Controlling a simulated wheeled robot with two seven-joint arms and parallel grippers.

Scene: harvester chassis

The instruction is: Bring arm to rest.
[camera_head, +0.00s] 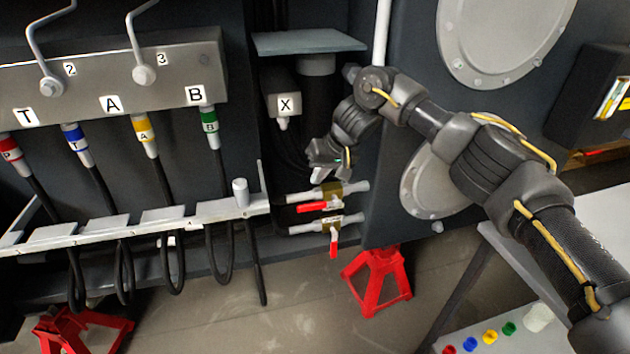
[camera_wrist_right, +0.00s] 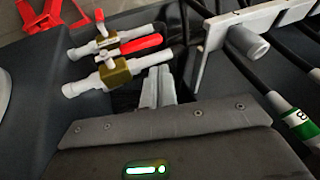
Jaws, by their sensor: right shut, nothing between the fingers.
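My right arm enters from the right in the head view. Its gripper (camera_head: 325,168) hangs in front of the dark recess, just above two brass valves, and is shut and empty. The upper valve (camera_head: 331,191) has a red handle lying along its pipe, pointing left. The lower valve (camera_head: 334,222) has a red handle hanging down across its pipe. In the right wrist view the closed fingers (camera_wrist_right: 160,88) are beside the nearer valve (camera_wrist_right: 115,71), apart from it as far as I can tell. My left gripper is not in view.
A slotted metal rack (camera_head: 165,222) with hanging black hoses is left of the gripper. A block with labelled hose couplings (camera_head: 110,80) is above it. A flat grey plate (camera_head: 308,43) juts out above. Red stands (camera_head: 377,282) are below; a table with coloured caps is lower right.

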